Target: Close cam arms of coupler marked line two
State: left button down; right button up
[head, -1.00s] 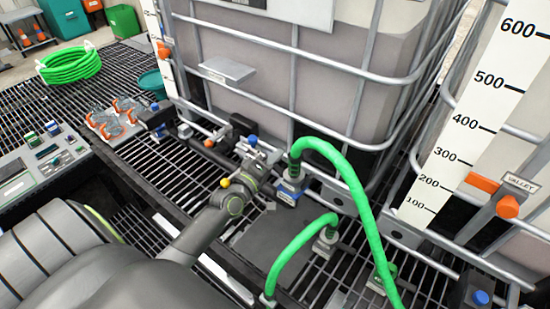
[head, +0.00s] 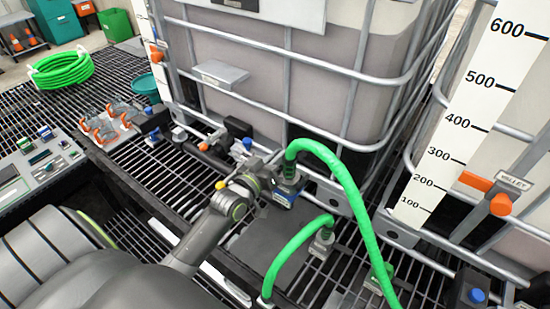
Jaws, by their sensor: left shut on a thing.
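A coupler (head: 287,186) with a blue part low on its front sits at the end of the taller green hose (head: 345,180), at the foot of the middle tank. My left gripper (head: 266,172) is at the coupler's left side, shut on what looks like its cam arm; the fingers hide most of that arm. A second coupler (head: 322,241) sits on the shorter green hose (head: 287,260), to the lower right. I cannot read a line marking on either coupler. My right gripper is out of view.
A caged tank (head: 250,95) stands close behind the gripper. Open grating (head: 150,175) lies between.

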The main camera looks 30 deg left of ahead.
pick_arm(q)
jog(key=shift+d+m, duration=0.2)
jog(key=shift+m, duration=0.3)
jog(key=c, duration=1.5)
grip_release()
jog(key=shift+r, duration=0.1)
